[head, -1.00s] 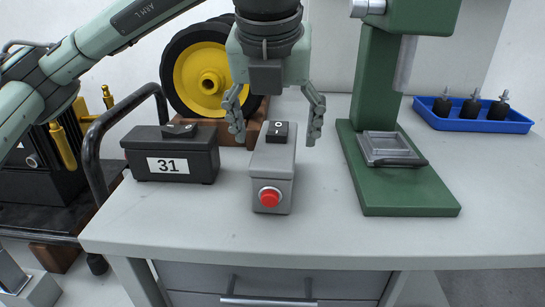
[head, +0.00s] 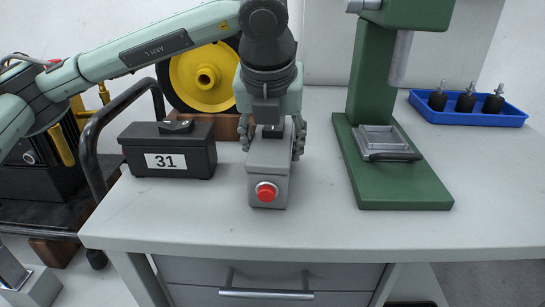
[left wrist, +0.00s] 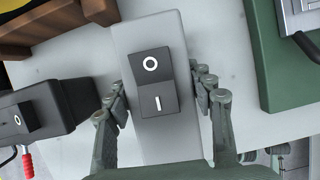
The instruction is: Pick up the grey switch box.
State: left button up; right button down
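The grey switch box (head: 268,184) stands on the table with its red button facing the front. My left gripper (head: 272,140) points down over its back part, with one finger on each side. In the left wrist view the grey switch box (left wrist: 152,30) fills the middle, its black rocker switch marked O and I on top. There the fingers of my left gripper (left wrist: 163,100) are spread on both sides of the box, near its side walls. A narrow gap seems to remain, so the gripper looks open. My right gripper is in neither view.
A black box labelled 31 (head: 168,152) stands to the left. A green press (head: 398,175) stands to the right, with a blue tray (head: 468,114) of black parts behind it. A yellow wheel (head: 204,76) is behind. The front table strip is clear.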

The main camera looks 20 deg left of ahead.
pick_arm(q)
jog(key=c, duration=0.7)
jog(key=shift+c, duration=0.2)
jog(key=shift+r, duration=0.15)
